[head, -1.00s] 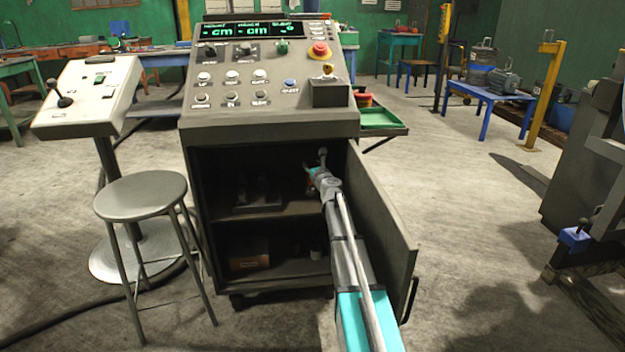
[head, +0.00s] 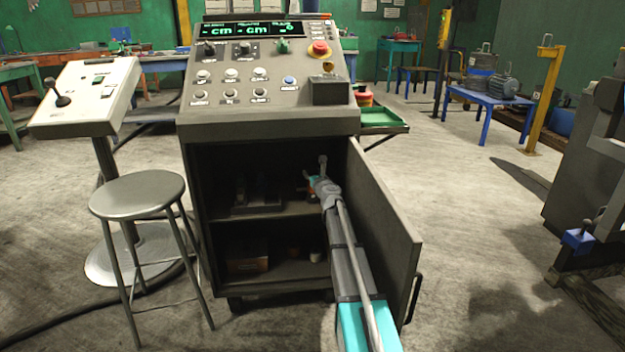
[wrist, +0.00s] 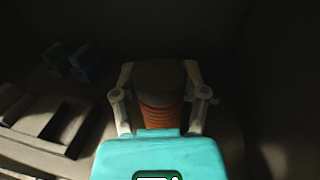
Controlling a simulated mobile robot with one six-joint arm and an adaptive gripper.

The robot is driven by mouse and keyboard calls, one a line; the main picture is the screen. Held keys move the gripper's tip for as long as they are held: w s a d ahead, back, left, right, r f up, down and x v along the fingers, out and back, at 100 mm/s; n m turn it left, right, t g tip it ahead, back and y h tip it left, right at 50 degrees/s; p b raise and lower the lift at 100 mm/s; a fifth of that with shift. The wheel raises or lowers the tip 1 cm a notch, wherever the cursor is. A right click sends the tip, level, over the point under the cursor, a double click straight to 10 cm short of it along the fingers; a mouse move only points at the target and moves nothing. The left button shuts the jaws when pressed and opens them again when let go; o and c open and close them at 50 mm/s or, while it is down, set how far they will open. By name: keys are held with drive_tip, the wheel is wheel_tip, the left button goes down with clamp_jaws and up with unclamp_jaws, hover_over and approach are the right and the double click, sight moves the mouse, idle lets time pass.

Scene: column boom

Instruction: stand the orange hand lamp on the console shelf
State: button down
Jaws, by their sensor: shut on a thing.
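My gripper (wrist: 160,92) is shut on the orange hand lamp (wrist: 162,115), which sits between the two fingers in the wrist view. The lamp's orange ribbed body shows near my wrist, with a dark top beyond it. In the head view my gripper (head: 314,187) reaches into the open console cabinet, above the right part of its upper shelf (head: 285,207). My arm hides most of the lamp there. I cannot tell whether the lamp's base touches the shelf.
The cabinet door (head: 385,235) stands open close to the right of my arm. Dark metal parts (head: 255,195) lie on the shelf's left side. The lower compartment holds a brown box (head: 248,262) and small items. A stool (head: 140,195) stands at left.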

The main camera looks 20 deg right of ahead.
drive_tip(key=shift+f, duration=0.15)
drive_tip(key=shift+f, duration=0.1)
drive_tip(key=shift+c, duration=0.6)
unclamp_jaws()
drive_tip(key=shift+r, duration=0.2)
drive_tip(key=s, duration=0.7)
drive_tip(key=shift+s+a, duration=0.25)
drive_tip(key=shift+a, duration=0.05)
idle(0.4)
